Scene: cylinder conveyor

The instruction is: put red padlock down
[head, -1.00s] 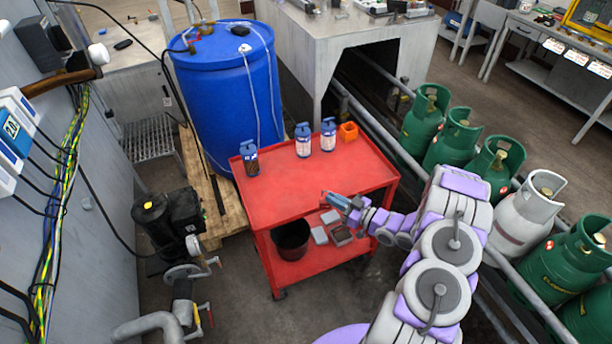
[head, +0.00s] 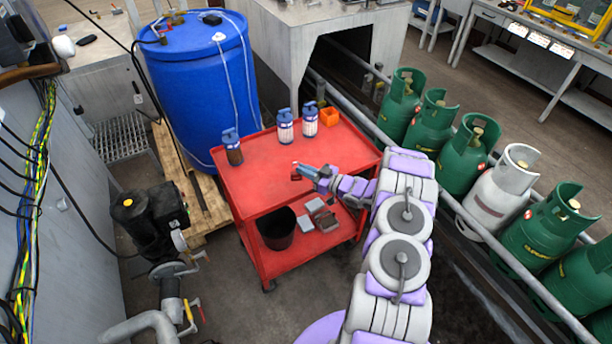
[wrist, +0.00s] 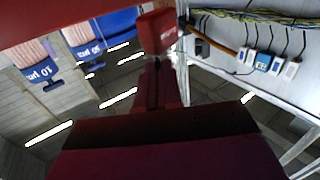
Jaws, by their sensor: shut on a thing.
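The red padlock (head: 296,177) is small at the tip of my gripper (head: 302,169) in the head view, over the front half of the red cart's top (head: 262,190). In the wrist view the red padlock (wrist: 157,31) shows at the far end of the dark fingers (wrist: 158,85), near the red cart surface (wrist: 60,12). My gripper is shut on it. Whether the padlock touches the cart top cannot be told. The fingers hide part of its shackle side.
The lower shelf holds a black bucket (head: 276,228) and grey boxes. A blue barrel (head: 200,85) stands behind left, green gas cylinders (head: 466,155) to the right. The cart's middle is clear.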

